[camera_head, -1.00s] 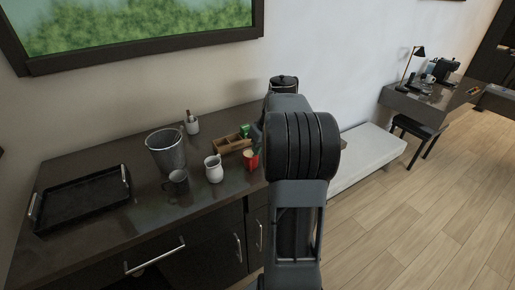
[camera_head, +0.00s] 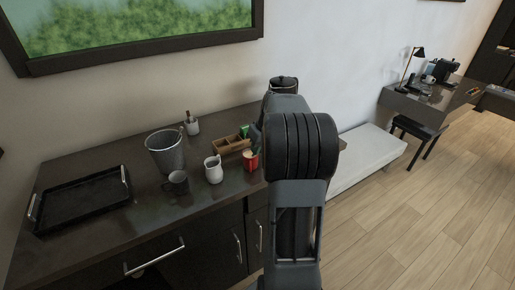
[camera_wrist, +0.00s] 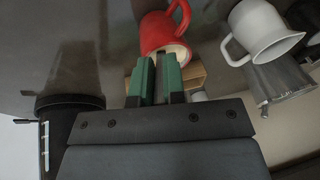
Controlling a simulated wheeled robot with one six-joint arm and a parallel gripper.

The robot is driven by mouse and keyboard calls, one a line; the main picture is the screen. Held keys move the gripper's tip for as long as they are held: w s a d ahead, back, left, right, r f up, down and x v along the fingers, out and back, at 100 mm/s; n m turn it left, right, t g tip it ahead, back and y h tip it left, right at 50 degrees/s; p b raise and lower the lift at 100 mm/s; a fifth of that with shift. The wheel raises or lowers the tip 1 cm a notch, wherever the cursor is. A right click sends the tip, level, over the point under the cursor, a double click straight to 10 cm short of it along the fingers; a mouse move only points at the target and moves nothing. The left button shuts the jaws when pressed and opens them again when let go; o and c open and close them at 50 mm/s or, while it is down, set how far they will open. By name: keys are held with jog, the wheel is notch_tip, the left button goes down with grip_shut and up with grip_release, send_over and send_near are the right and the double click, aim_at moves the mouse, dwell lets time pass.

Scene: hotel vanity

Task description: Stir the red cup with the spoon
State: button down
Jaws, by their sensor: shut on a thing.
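The red cup (camera_head: 251,163) stands upright on the dark counter beside my arm. In the wrist view the red cup (camera_wrist: 157,33) is just beyond my fingertips, with its handle toward the top and its pale rim facing my gripper. My gripper (camera_wrist: 159,78) has green fingers close together on a thin grey strip, the spoon (camera_wrist: 159,72). Most of the spoon is hidden between the fingers, and its far end is at the cup's mouth. I cannot tell how deep it reaches. In the head view my arm hides most of the gripper.
A white pitcher (camera_head: 213,171) and a dark mug (camera_head: 177,181) stand left of the cup. A wooden organizer (camera_head: 229,147) is behind it. A metal bucket (camera_head: 165,152), a small holder (camera_head: 192,126) and a black tray (camera_head: 84,199) are farther left. A dark canister (camera_wrist: 66,140) shows in the wrist view.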

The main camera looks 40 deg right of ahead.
jog(key=shift+d, duration=0.1)
jog(key=shift+r, duration=0.15)
jog(key=s+a+p+v, duration=0.1)
jog(key=p+v, duration=0.3)
jog(key=v, duration=0.2)
jog(key=shift+d+r, duration=0.2)
jog(key=shift+d, duration=0.25)
dwell(0.9)
notch_tip(320, 180, up, 5)
jog(key=p, duration=0.4)
dwell(0.6)
